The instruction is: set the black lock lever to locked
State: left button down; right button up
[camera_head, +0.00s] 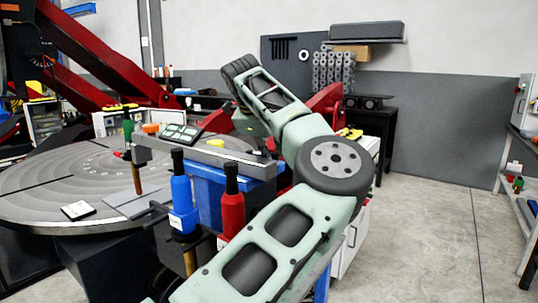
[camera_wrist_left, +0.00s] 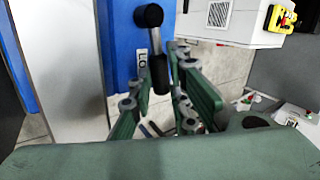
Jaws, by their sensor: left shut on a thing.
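The black lock lever (camera_wrist_left: 160,72) shows in the left wrist view, with a black ball at its upper end, a short metal rod and a black grip. It stands in front of a blue panel (camera_wrist_left: 119,45). A small white label (camera_wrist_left: 142,60) with a dark mark is beside it. My left gripper (camera_wrist_left: 161,88) has its green fingers on both sides of the lever's black grip and is shut on it. In the head view my pale green arm hides the lever and the fingertips. My right gripper is not in view.
In the head view, a blue housing (camera_head: 207,190) stands beside a round grey table (camera_head: 60,185). Blue (camera_head: 181,190) and red (camera_head: 231,210) black-topped tools stand close to my arm. A white cabinet (camera_wrist_left: 238,20) is near the fingers. Floor (camera_head: 425,240) is clear at right.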

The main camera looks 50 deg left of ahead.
pick_arm(q)
jog(key=shift+s+m, duration=0.25)
jog(key=shift+m, duration=0.15)
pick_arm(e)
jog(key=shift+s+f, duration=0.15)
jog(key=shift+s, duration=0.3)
pick_arm(q)
jog(key=shift+h, duration=0.3)
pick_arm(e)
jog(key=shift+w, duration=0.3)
pick_arm(q)
jog(key=c, duration=1.7)
grip_release()
jog(key=shift+o, duration=0.2)
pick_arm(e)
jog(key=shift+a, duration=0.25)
